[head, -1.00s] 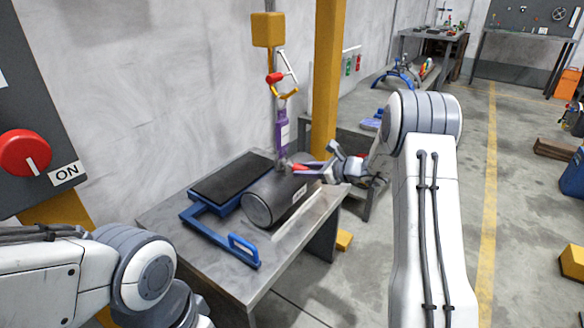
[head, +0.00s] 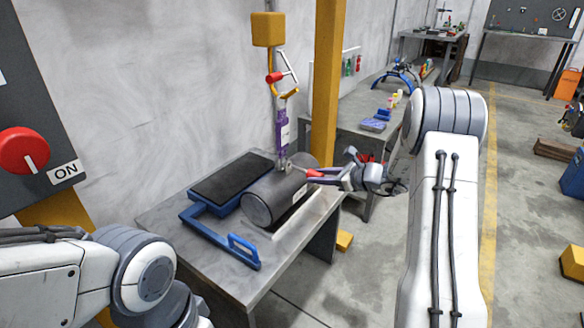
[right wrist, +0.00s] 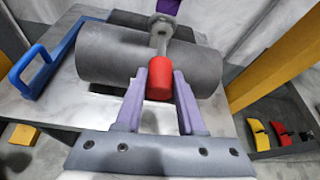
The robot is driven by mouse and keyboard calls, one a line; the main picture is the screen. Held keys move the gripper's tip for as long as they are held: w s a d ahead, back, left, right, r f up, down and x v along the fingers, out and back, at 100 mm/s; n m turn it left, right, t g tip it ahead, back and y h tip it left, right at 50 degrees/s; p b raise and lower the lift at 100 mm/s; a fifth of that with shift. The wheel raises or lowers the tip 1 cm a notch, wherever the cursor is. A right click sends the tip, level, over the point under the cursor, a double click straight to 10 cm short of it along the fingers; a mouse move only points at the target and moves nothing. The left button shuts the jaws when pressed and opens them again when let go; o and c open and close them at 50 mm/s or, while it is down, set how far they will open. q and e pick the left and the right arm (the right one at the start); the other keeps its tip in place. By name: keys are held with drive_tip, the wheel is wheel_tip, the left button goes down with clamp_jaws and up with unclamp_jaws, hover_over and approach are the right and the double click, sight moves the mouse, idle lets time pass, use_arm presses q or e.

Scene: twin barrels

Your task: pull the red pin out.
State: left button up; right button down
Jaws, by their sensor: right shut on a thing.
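The red pin (head: 314,173) has a red head and lies roughly level beside the dark grey barrel (head: 268,203). My right gripper (head: 318,175) is shut on the red head, coming from the right. In the right wrist view the red head (right wrist: 160,82) sits between my two purple fingers. A metal fitting (head: 284,165) hangs below the purple strap (head: 282,135) at the barrel. A thin grey shaft shows between the fitting and the red head. I cannot tell whether its tip is still inside the fitting. My left gripper is out of view; only its arm shows.
The barrel lies on a grey metal table (head: 210,258) beside a black pad (head: 232,178) and a blue handled frame (head: 245,250). A yellow post (head: 326,90) stands behind. A second bench (head: 345,125) is at the back. Open floor lies to the right.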

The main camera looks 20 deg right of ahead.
drive_tip(key=shift+s+d+f, duration=0.1)
drive_tip(key=shift+s+d, duration=0.7)
drive_tip(key=shift+s, duration=0.2)
drive_tip(key=shift+s+d, duration=0.75)
drive_tip(key=shift+s, duration=0.25)
